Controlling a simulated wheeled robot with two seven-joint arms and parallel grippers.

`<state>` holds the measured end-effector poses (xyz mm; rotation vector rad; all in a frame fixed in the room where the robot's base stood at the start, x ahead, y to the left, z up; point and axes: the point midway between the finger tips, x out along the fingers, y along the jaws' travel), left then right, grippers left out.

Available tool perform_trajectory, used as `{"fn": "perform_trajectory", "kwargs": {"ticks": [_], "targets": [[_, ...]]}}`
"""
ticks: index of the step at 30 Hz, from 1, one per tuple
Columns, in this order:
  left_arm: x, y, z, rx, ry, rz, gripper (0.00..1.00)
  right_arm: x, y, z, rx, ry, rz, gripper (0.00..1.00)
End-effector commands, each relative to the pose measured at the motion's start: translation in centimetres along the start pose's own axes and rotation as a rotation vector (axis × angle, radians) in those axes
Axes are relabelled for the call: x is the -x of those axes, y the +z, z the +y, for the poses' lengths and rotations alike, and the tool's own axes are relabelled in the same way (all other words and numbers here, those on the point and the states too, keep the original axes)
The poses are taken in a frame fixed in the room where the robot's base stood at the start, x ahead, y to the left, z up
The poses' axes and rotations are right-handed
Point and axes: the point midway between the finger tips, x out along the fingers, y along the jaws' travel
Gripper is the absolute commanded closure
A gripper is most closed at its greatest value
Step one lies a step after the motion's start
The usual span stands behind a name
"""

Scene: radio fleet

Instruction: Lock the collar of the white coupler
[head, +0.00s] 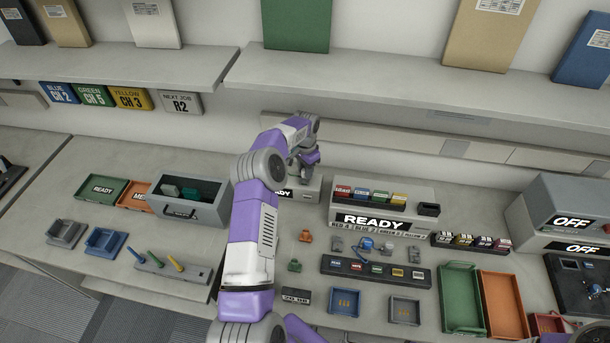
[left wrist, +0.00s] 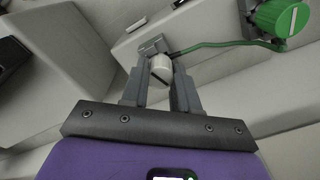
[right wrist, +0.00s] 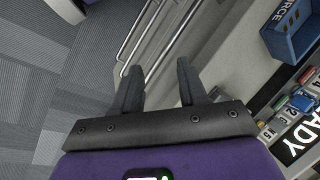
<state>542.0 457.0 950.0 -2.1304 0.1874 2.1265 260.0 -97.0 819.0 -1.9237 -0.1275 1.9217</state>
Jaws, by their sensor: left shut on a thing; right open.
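The white coupler (left wrist: 160,68) shows in the left wrist view as a short white cylinder with a dark line across its end. It sits against a grey socket block (left wrist: 152,47). My left gripper (left wrist: 163,78) is shut on the coupler, one finger on each side. In the head view my left gripper (head: 308,160) is at the back of the bench, above a small grey READY box (head: 308,190); the coupler is hidden there. My right gripper (right wrist: 158,70) is open and empty, above the floor beside the bench edge.
A green knob (left wrist: 280,17) with a green cable (left wrist: 220,43) is close to the coupler. A large READY box (head: 385,208) stands right of my left arm. A grey bin (head: 190,197) stands left. Metal rails (right wrist: 160,40) lie beyond my right gripper.

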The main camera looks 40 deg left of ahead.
Motion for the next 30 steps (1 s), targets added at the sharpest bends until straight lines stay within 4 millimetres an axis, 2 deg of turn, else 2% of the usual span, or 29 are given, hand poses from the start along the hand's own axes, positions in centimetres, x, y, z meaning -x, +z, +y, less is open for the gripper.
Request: {"fn": "perform_trajectory", "kwargs": {"ticks": [1, 7, 15, 18, 25, 26, 30], "targets": [[-0.52, 0.20, 0.27, -0.001, 0.008, -0.010, 0.93, -0.03, 0.00, 0.01, 0.000, 0.000, 0.000, 0.57], [-0.54, 0.19, 0.27, -0.029, 0.008, -0.010, 0.93, -0.05, -0.01, 0.02, 0.000, 0.000, 0.000, 0.57], [-0.63, 0.20, 0.25, -0.326, 0.010, -0.008, 0.92, -0.19, -0.01, 0.07, 0.000, 0.000, 0.000, 0.57], [-0.64, 0.20, 0.25, -0.387, 0.010, -0.008, 0.93, -0.20, -0.01, 0.08, 0.000, 0.000, 0.000, 0.57], [-0.64, 0.21, 0.24, -0.400, 0.010, -0.008, 0.93, -0.20, -0.01, 0.07, 0.000, 0.000, 0.000, 0.57], [-0.64, 0.20, 0.25, -0.400, 0.010, -0.008, 0.66, -0.20, -0.01, 0.07, 0.000, 0.000, 0.000, 0.57], [-0.55, 0.16, 0.17, -0.399, 0.007, -0.006, 0.45, -0.19, -0.01, 0.07, 0.000, 0.000, 0.000, 0.57]]}}
